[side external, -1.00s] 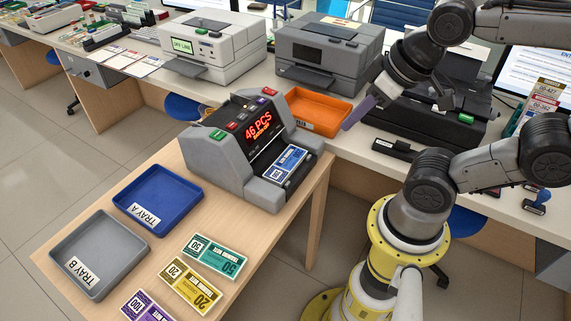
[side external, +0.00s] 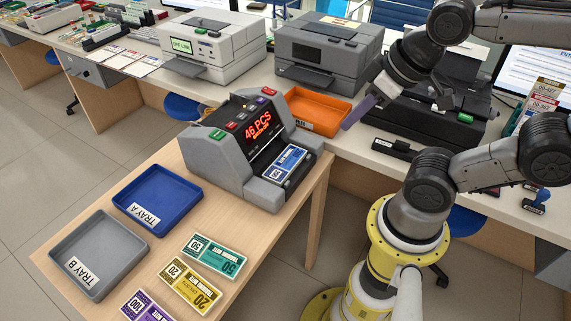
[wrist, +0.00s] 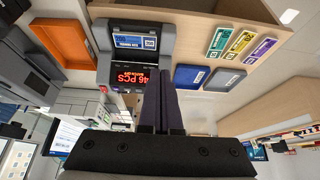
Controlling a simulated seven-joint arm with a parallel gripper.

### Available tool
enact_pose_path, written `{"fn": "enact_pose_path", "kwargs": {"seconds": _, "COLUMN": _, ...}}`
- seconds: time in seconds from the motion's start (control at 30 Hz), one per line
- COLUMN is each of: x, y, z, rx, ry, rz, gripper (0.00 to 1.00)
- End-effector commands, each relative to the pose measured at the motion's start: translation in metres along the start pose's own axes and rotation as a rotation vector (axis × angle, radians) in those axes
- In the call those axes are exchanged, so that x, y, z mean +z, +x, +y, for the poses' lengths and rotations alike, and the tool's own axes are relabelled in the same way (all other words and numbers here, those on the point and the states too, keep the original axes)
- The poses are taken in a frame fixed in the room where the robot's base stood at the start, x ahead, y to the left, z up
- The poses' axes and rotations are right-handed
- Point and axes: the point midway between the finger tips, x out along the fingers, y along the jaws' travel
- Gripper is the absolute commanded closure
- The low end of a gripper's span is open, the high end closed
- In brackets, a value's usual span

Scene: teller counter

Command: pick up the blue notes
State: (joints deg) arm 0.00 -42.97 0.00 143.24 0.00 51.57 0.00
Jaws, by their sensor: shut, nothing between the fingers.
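The blue notes (side external: 288,165) lie flat in the front pocket of the grey note counter (side external: 236,139), whose red display reads 46 PCS. In the wrist view the blue notes (wrist: 135,42) show at the top of the counter. My gripper (side external: 358,113) hangs above the back counter, to the right of the orange tray and well apart from the notes. Its long dark fingers (wrist: 168,88) are shut together with nothing between them.
The blue tray A (side external: 158,199) and grey tray B (side external: 98,253) sit on the wooden table's left. Green notes (side external: 214,256), yellow notes (side external: 190,286) and purple notes (side external: 146,307) lie near its front. An orange tray (side external: 316,111) and printers stand behind.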

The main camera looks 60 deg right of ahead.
Motion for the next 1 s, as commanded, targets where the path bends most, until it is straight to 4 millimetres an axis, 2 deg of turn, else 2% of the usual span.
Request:
{"fn": "enact_pose_path", "kwargs": {"seconds": 0.27, "x": 0.0, "y": 0.0, "z": 0.0, "rx": 0.0, "ry": 0.0, "rz": 0.0, "gripper": 0.98}}
{"fn": "enact_pose_path", "kwargs": {"seconds": 0.8, "x": 0.0, "y": 0.0, "z": 0.0, "rx": 0.0, "ry": 0.0, "rz": 0.0, "gripper": 0.01}}
{"fn": "enact_pose_path", "kwargs": {"seconds": 1.0, "x": 0.0, "y": 0.0, "z": 0.0, "rx": 0.0, "ry": 0.0, "rz": 0.0, "gripper": 0.0}}
